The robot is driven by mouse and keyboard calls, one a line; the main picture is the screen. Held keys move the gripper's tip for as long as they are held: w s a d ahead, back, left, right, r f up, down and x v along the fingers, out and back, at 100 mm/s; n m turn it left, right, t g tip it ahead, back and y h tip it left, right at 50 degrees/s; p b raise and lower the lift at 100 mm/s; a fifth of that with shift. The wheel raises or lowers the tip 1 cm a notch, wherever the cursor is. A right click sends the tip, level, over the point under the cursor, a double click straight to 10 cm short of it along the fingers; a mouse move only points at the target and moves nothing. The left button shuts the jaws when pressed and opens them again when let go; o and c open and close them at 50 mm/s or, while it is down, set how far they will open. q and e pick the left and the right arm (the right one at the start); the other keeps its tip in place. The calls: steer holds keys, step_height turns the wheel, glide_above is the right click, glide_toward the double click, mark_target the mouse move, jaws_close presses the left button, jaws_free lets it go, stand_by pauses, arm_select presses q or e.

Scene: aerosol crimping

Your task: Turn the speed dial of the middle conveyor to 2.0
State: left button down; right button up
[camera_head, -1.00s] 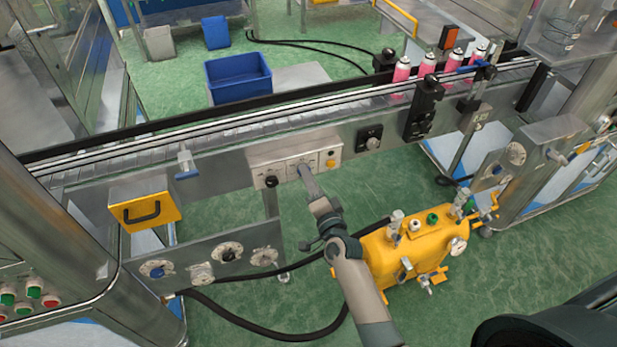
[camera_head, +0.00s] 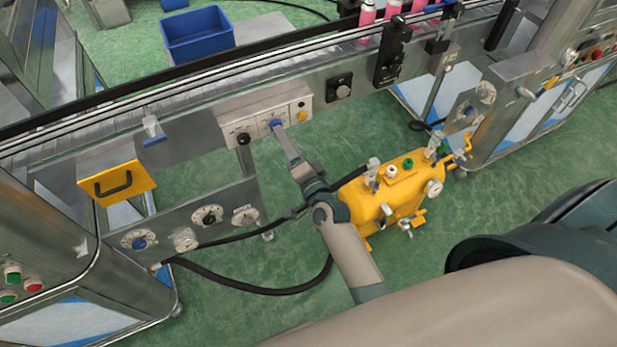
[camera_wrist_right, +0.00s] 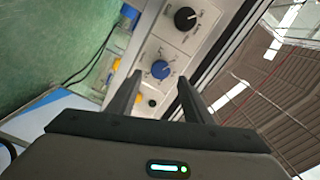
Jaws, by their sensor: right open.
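A pale control panel (camera_head: 262,122) sits on the front of the conveyor (camera_head: 215,92). It carries a blue dial (camera_head: 277,124) and a black dial (camera_head: 244,139). My right gripper (camera_head: 279,132) is at the panel, right at the blue dial. In the right wrist view the open fingers (camera_wrist_right: 160,76) appear on either side of the blue dial (camera_wrist_right: 160,69); I cannot tell whether they touch it. The black dial (camera_wrist_right: 185,18) stands clear above. The scale marks are too small to read. My left gripper is out of view.
A yellow button (camera_head: 302,116) is right of the blue dial on the panel. A yellow tank (camera_head: 385,203) stands beside my right forearm. A yellow-fronted box (camera_head: 118,184) juts out at the left. Lower dials (camera_head: 208,215) sit below.

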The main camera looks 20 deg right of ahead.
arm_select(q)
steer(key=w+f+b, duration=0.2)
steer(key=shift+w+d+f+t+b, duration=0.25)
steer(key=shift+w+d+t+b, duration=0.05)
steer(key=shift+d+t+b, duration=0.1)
arm_select(e)
steer(key=s, duration=1.3)
steer(key=shift+s+d, duration=0.15)
steer(key=shift+d, duration=0.05)
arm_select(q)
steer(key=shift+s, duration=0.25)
